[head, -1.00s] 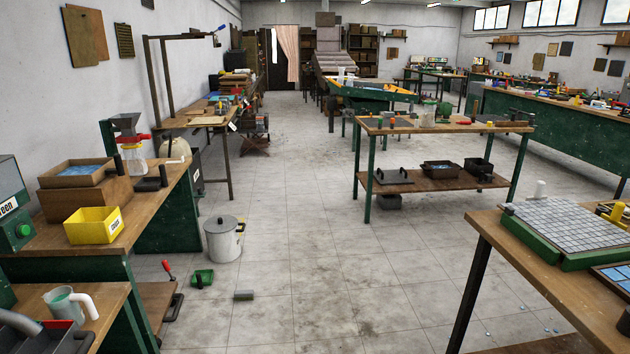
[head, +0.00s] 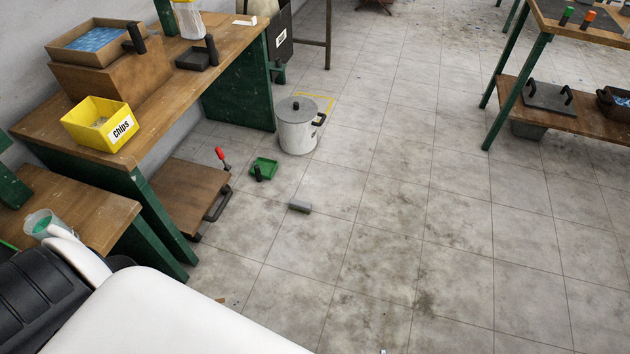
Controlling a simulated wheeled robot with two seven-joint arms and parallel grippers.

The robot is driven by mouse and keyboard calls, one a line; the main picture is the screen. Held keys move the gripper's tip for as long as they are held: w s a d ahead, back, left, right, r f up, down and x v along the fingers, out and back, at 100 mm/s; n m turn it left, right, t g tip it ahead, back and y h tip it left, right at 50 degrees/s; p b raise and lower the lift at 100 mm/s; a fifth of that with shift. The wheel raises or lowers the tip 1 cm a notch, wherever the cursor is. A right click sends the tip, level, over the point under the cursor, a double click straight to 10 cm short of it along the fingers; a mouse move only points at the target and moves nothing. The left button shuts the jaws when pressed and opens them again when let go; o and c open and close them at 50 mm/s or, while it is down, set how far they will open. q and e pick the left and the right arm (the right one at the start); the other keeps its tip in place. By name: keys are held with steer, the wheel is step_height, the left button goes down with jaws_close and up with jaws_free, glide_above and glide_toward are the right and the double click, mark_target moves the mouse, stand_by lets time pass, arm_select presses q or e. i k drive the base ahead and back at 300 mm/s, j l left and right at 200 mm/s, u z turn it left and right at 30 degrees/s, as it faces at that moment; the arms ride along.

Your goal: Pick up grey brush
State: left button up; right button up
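A small grey block-like thing (head: 300,206), which appears to be the grey brush, lies on the floor near the middle of the head view. It is too small to make out bristles. It lies apart from the other things on the floor. Part of my own arm, white and black, fills the bottom left corner, with no gripper fingers showing. Neither my left nor my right gripper is in view.
A green tray with a dark handle (head: 264,167) and a white lidded bucket (head: 298,130) stand behind the grey thing. A low wooden platform (head: 187,195) is to its left, under the workbench (head: 160,85) bearing a yellow chips box (head: 97,124). Floor to its right is clear.

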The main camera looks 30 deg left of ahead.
mark_target(295, 205)
steer(key=i+l+u, duration=0.1)
steer(key=i+u, duration=0.3)
steer(key=i+l+u, duration=0.2)
steer(key=i+u, duration=0.2)
steer(key=i+l+u, duration=0.8)
steer(key=k+j, duration=0.1)
